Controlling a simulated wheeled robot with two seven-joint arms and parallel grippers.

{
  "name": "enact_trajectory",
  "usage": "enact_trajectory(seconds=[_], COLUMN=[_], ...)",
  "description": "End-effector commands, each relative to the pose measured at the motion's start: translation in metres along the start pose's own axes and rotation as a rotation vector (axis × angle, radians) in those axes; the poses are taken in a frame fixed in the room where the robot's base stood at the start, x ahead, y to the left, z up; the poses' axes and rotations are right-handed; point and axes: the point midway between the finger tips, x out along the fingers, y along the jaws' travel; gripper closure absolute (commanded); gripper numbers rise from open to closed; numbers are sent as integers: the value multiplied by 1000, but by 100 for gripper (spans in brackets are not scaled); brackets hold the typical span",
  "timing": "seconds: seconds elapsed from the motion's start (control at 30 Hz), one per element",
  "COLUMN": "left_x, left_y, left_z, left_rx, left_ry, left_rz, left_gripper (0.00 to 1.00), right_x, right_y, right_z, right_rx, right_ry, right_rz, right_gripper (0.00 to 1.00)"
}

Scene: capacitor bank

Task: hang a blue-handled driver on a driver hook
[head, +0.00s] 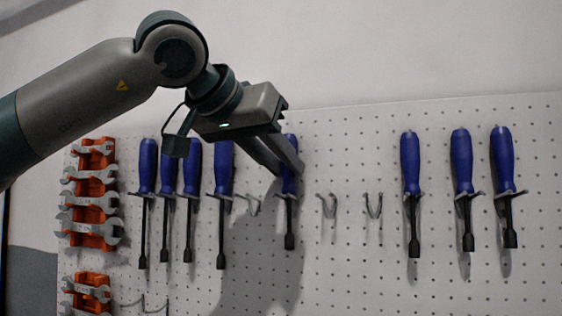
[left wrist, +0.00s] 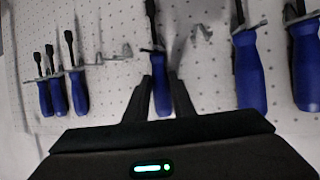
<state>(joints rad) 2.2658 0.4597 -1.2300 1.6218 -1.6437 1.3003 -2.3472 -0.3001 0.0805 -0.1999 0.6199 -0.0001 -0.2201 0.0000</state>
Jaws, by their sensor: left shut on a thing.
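My left gripper (head: 284,165) is shut on the blue handle of a driver (head: 290,180). This driver hangs upright, shaft down, in front of the pegboard, with a hook at the base of its handle; I cannot tell how firmly it sits there. In the left wrist view, where things appear upside down, the gripper's fingers (left wrist: 160,98) flank the same blue handle (left wrist: 161,77). Empty driver hooks (head: 328,205) and (head: 373,205) show to its right, and another empty hook (head: 249,204) to its left. My right gripper is not in view.
Several blue-handled drivers (head: 223,168) hang to the left, and three more (head: 461,162) to the right. Orange racks with wrenches (head: 90,200) are at the far left. The pegboard (head: 340,270) is bare below the empty hooks.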

Motion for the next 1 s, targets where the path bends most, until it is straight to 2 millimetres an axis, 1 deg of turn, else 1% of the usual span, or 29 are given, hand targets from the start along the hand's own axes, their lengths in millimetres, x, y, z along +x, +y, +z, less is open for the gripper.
enact_trajectory(seconds=[0.03,0.07,0.1,0.13,0.83,1.0], left_x=[0,0,0,0,1,-3], left_y=[0,0,0,0,-1,-1], left_z=[0,0,0,0,1,1], left_rx=[0,0,0,0,-1,-2], left_ry=[1,1,1,1,-3,-1], left_rz=[0,0,0,0,-2,-2], left_gripper=[100,73,63,56,56,56], right_x=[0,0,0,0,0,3], right_y=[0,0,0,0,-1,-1], right_z=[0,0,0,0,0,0], right_rx=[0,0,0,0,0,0], right_ry=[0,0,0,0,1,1], right_rz=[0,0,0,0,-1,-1], right_gripper=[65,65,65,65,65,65])
